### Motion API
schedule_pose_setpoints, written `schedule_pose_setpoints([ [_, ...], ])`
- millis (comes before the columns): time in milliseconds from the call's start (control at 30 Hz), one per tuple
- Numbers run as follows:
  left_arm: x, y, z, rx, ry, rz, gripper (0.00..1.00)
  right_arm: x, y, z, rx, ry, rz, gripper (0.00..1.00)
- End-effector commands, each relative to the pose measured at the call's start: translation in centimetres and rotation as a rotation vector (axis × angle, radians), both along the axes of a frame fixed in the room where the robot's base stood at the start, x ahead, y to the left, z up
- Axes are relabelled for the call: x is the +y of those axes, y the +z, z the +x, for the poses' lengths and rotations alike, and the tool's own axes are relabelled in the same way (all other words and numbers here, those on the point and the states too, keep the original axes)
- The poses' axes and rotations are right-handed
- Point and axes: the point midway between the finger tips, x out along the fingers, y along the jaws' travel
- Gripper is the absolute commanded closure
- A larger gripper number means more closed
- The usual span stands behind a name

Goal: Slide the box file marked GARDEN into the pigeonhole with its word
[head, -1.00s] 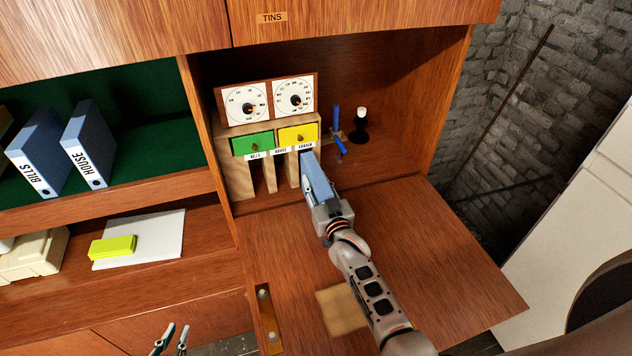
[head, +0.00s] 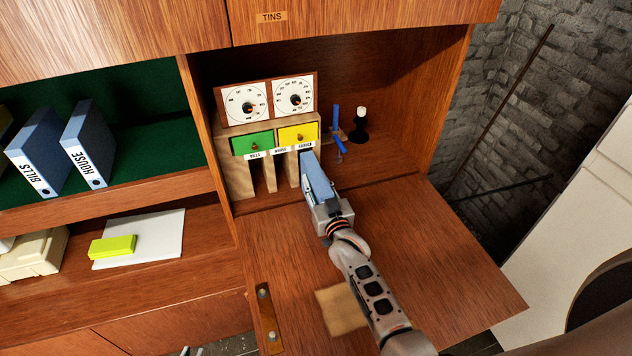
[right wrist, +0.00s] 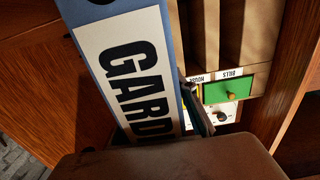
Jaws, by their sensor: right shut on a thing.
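The blue box file (head: 318,178) is held in front of the right-hand pigeonhole of the wooden rack (head: 238,180), its far end at that opening. I cannot tell how far it is inside. In the right wrist view the file's white label (right wrist: 125,75) shows "GARD", the rest hidden. My right gripper (head: 326,208) is shut on the file's near end. The left and middle pigeonholes look empty. The rack's small labels (head: 280,150) are hard to read in the head view; the right wrist view shows BILLS (right wrist: 229,74) and HOUSE (right wrist: 197,78). My left gripper (head: 191,351) barely shows, fingertips apart.
Green (head: 252,143) and yellow (head: 298,133) drawers and two dials sit above the pigeonholes. A blue item (head: 337,120) and black candlestick (head: 359,125) stand to the right. The flap (head: 430,250) is mostly clear. BILLS (head: 35,150) and HOUSE (head: 88,145) files stand on the left shelf.

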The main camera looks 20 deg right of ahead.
Motion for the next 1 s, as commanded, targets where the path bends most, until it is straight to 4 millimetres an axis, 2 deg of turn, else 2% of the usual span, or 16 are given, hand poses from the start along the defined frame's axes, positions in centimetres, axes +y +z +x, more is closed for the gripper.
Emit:
schedule_pose_setpoints([
  [1000,-0.06,0.60,-0.06,0.002,0.000,-0.002,0.86,0.00,0.23,-0.09,0.000,0.000,0.001,1.00],
])
